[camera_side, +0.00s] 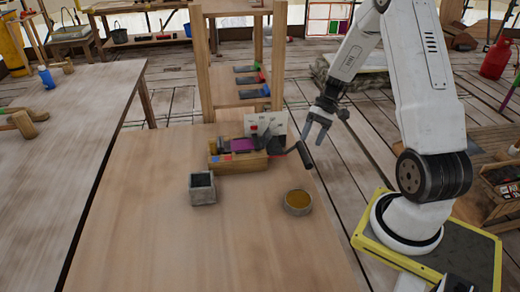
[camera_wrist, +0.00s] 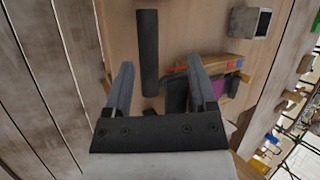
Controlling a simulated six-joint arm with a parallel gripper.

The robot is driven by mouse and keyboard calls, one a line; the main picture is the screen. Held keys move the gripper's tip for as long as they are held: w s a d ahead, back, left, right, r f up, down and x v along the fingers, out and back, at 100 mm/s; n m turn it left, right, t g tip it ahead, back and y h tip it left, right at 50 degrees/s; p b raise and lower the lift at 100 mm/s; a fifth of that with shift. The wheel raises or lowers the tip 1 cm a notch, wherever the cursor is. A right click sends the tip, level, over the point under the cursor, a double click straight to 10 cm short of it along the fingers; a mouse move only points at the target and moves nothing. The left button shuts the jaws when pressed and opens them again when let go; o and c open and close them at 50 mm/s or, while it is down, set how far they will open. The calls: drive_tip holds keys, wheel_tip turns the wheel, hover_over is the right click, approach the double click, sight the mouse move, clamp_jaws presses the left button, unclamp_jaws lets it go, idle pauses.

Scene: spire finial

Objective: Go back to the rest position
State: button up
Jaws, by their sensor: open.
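My gripper (camera_side: 317,136) is raised near the right edge of the wooden worktable (camera_side: 150,245), with its two grey fingers pointing down. In the wrist view, the fingers (camera_wrist: 159,68) are apart, with nothing held between them. I cannot tell the exact gap between handle and fingers.
A wooden box with coloured parts (camera_side: 238,163) stands beside the handle. A wooden rack (camera_side: 203,70) rises behind. The worktable's front is clear.

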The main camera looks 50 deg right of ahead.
drive_tip(key=s+a+r+n+t+h, duration=0.1)
drive_tip(key=a+r+n+h, duration=0.1)
drive_tip(key=a, duration=0.8)
drive_tip(key=s+a+r+n+t+h, duration=0.1)
drive_tip(key=a+r+n+h, duration=0.2)
drive_tip(key=a, duration=0.8)
drive_tip(key=shift+r+n+h, duration=0.2)
drive_tip(key=shift+n+h, duration=0.5)
drive_tip(key=shift+h, duration=0.5)
